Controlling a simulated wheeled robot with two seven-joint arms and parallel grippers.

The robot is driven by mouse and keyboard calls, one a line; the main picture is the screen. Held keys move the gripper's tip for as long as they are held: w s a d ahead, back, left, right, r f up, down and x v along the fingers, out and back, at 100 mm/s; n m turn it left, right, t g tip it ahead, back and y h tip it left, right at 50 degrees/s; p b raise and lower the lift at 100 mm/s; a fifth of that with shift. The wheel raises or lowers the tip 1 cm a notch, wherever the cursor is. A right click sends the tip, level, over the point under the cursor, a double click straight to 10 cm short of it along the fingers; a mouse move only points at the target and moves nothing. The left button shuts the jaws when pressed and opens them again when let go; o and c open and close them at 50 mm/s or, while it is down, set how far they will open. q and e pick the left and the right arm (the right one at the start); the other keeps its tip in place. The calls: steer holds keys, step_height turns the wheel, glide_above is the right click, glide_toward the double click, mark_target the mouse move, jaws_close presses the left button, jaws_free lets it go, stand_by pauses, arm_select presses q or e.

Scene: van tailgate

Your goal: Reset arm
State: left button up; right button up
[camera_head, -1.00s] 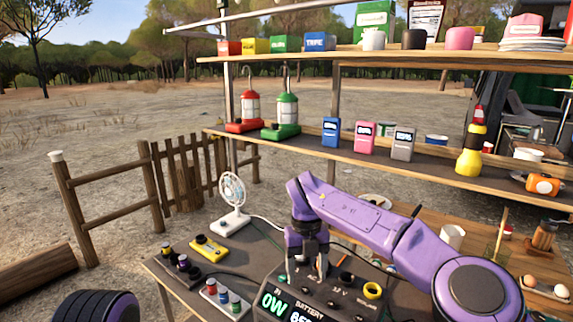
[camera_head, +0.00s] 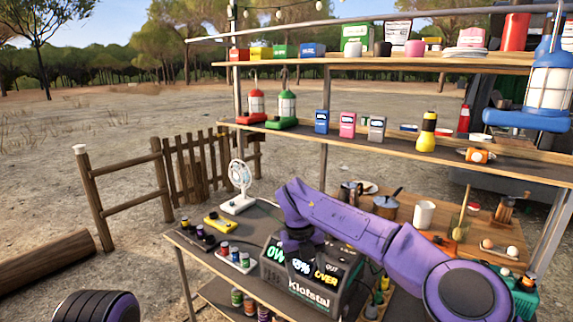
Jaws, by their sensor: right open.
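My right arm (camera_head: 340,222) reaches in from the lower right, its forearm stretched to the left over the table. My right gripper (camera_head: 300,256) points down by the top front of the dark power station (camera_head: 315,294), whose lit display it partly covers. The gripper is open, and I see nothing held in it; its fingertips are hard to make out. I cannot tell whether it touches the power station. A purple part of my left arm (camera_head: 96,307) shows at the bottom left; the left gripper is out of view.
A white fan (camera_head: 240,188), a yellow device (camera_head: 218,222) and small bottles stand on the table's left. Pots (camera_head: 386,205) and a white cup (camera_head: 424,214) stand behind my arm. Shelves above hold lanterns (camera_head: 287,105) and boxes. A blue lantern (camera_head: 548,80) is at upper right. Open ground lies left.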

steer(key=d+f+n+t+h+b, duration=0.1)
steer(key=d+f+n+t+h, duration=0.2)
steer(key=f, duration=0.4)
steer(key=d+f+n+t+h, duration=0.1)
steer(key=f+n+t+h, duration=0.1)
steer(key=f+n+t, duration=0.35)
steer(key=s+d+f+n+y+b, duration=0.1)
steer(key=s+d+f+n, duration=0.1)
steer(key=s+f+n, duration=0.45)
steer(key=s+d+f+n+y+b, duration=0.1)
steer(key=s+d+f+n, duration=0.15)
steer(key=f, duration=0.65)
arm_select(q)
step_height(320, 180, down, 7)
steer(key=b, duration=0.4)
steer(key=shift+w, duration=0.4)
arm_select(e)
steer(key=s+d+f+n+g, duration=0.1)
steer(key=s+d+f+n, duration=0.2)
steer(key=s, duration=0.7)
steer(key=s+d+f+n+g, duration=0.2)
steer(key=s+d+f+n, duration=0.1)
steer(key=s+d, duration=0.5)
steer(key=s+d+f+n+g+y, duration=0.1)
steer(key=s+d+f, duration=0.4)
steer(key=s, duration=0.7)
steer(key=shift+s+d+f+n+g, duration=0.35)
steer(key=shift+d+n+g, duration=0.25)
steer(key=shift+n, duration=0.45)
